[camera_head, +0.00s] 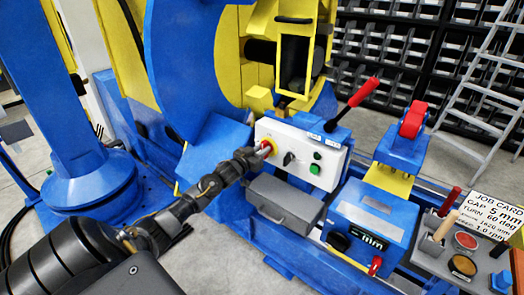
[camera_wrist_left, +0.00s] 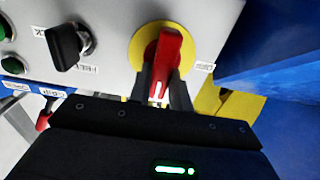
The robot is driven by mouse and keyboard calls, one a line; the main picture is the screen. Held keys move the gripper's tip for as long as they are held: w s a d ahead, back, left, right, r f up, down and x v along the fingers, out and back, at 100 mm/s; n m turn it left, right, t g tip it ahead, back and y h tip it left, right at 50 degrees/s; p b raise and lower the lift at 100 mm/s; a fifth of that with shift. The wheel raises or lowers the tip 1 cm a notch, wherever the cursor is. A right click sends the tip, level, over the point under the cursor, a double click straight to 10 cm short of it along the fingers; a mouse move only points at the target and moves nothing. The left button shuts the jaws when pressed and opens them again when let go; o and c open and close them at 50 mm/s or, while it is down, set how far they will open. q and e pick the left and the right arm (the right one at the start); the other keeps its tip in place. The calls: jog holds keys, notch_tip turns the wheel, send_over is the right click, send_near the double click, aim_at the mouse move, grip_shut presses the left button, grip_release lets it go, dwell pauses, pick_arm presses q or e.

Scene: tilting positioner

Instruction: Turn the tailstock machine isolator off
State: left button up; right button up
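The isolator is a red rotary handle (camera_head: 266,148) on a yellow round plate, at the left end of the white control panel (camera_head: 328,168). In the left wrist view, where panel labels appear upside down, the red handle (camera_wrist_left: 164,60) stands nearly upright in the picture on its yellow plate (camera_wrist_left: 140,43), with a white mark near its lower end. My left gripper (camera_wrist_left: 160,92) has one dark finger on each side of the handle's lower end, seemingly touching it. In the head view the left gripper (camera_head: 258,155) reaches the panel from the left and partly hides the isolator. My right gripper is not in view.
Beside the isolator are a black selector knob (camera_wrist_left: 68,46) and green buttons (camera_head: 316,156). A red-gripped lever (camera_head: 362,92) rises behind the panel. A grey box (camera_head: 285,200) sits below it. A blue unit (camera_head: 372,222) and a job card (camera_head: 488,218) are to the right.

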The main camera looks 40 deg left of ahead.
pick_arm(q)
jog(key=shift+d, duration=0.1)
grip_shut()
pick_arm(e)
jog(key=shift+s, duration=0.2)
